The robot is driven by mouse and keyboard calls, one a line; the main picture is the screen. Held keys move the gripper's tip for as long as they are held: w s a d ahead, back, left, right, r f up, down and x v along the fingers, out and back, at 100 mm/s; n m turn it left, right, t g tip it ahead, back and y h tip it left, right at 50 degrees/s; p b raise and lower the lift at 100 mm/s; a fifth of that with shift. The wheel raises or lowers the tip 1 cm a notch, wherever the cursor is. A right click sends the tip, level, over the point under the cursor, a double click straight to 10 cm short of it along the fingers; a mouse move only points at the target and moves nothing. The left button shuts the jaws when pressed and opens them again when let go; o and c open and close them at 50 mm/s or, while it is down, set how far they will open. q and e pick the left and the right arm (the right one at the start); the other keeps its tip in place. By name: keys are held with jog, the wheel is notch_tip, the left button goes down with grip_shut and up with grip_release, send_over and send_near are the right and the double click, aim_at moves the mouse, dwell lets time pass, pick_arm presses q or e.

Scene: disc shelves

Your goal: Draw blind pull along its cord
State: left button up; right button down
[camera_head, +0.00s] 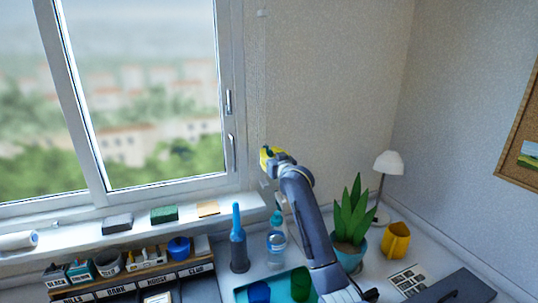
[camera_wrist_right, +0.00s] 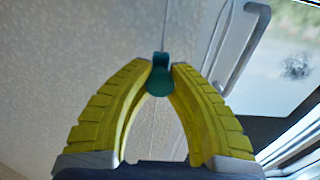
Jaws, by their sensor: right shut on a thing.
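The teal blind pull (camera_wrist_right: 160,83) is between the yellow fingertips of my right gripper (camera_wrist_right: 163,68) in the right wrist view, and the fingers are shut on it. A thin pale cord (camera_wrist_right: 177,27) runs up the wall beyond the pull. In the head view my right gripper (camera_head: 267,155) is against the wall just right of the window frame, above the counter. The pull is too small or hidden to make out there. My left gripper is not in view.
The window handle (camera_head: 231,152) is left of the gripper. The wall above is clear.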

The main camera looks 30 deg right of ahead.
jog(key=shift+r, duration=0.1)
jog(key=shift+f, duration=2.4)
jog(key=c, duration=1.1)
grip_release()
jog(key=shift+r, duration=0.1)
jog(key=shift+s, duration=0.1)
jog(key=s+a, duration=0.1)
jog(key=s, duration=1.1)
